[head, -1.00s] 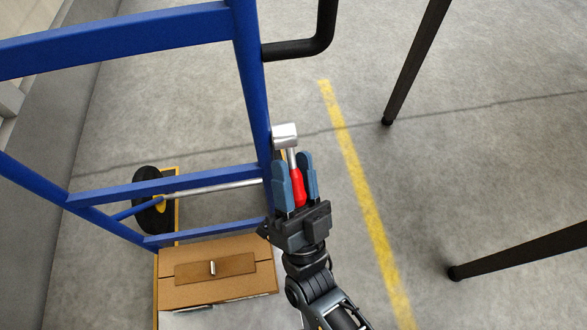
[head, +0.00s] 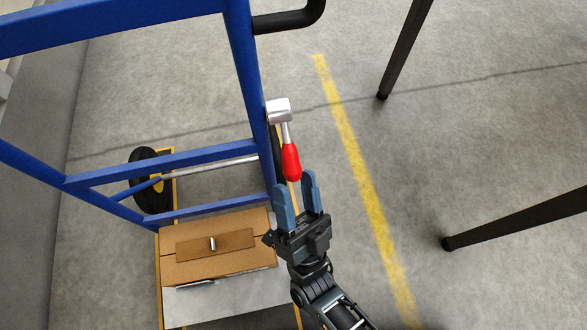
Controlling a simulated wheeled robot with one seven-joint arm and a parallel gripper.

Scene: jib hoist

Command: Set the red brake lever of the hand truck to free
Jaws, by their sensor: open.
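The hand truck (head: 250,85) has a blue tubular frame at the left of the head view. Its brake lever (head: 291,162) has a red grip on a metal rod, which hangs down from a silver pivot block (head: 279,111) on the frame's right upright. My gripper (head: 299,192) is just below the red grip in the picture. Its blue-grey fingers are open with nothing between them, and the tip of the grip is close to their tips. I cannot tell which setting the lever is in.
A cardboard box (head: 190,266) with a brown strip sits on the truck's base. A black wheel (head: 151,188) shows behind the frame. A black handle (head: 300,20) juts from the upright. Dark table legs (head: 515,232) stand at the right. A yellow line (head: 352,160) crosses open floor.

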